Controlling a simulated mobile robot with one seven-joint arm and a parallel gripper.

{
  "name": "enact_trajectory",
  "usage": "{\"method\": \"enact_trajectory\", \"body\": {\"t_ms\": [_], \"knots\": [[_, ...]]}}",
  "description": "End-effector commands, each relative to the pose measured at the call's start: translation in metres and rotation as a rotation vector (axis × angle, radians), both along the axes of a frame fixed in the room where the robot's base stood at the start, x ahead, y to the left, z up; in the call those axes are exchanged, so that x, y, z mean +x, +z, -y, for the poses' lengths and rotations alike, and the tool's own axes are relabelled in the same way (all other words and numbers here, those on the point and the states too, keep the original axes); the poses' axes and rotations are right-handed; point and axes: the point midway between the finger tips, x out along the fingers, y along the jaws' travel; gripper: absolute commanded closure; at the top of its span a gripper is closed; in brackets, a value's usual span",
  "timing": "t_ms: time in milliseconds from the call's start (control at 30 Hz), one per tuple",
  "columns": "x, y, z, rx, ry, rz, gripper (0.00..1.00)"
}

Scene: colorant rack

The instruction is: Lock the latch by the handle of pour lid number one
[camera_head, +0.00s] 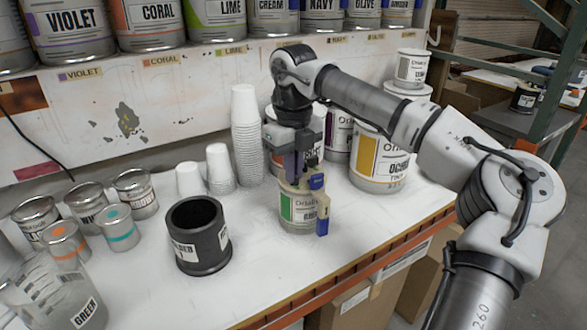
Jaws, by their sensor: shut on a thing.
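A container with a green-and-white label (287,209) stands upright on the white bench near its front edge. A pale yellowish pour lid (289,186) sits at its top. Blue parts show on its right side: an upper one (317,181) and a lower one (322,226). I cannot tell whether the latch is locked. My gripper (297,172) points down at the lid from above and is shut on part of it. Which part lies between the fingers is hidden by the fingers and too small to tell. No number on the lid is readable.
Stacked white cups (246,135) stand close behind and left. A black holder (197,237) stands to the left, with several small cans beyond it. An ochre paint can (379,155) is close on the right. A shelf of paint cans overhangs the back. Bare bench lies in front.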

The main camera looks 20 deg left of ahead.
Motion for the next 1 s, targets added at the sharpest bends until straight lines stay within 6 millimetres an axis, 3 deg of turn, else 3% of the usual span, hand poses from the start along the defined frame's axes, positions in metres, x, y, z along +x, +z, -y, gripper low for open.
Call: {"method": "enact_trajectory", "body": {"t_ms": [400, 433, 600, 867, 1000], "knots": [[0.0, 0.0, 0.0, 0.0, -0.005, 0.0, 1.0], [0.0, 0.0, 0.0, 0.0, -0.005, 0.0, 0.9], [0.0, 0.0, 0.0, 0.0, -0.005, 0.0, 0.7], [0.0, 0.001, 0.0, 0.0, -0.005, 0.0, 0.7], [0.0, 0.01, 0.0, -0.001, -0.005, 0.001, 0.7]]}}
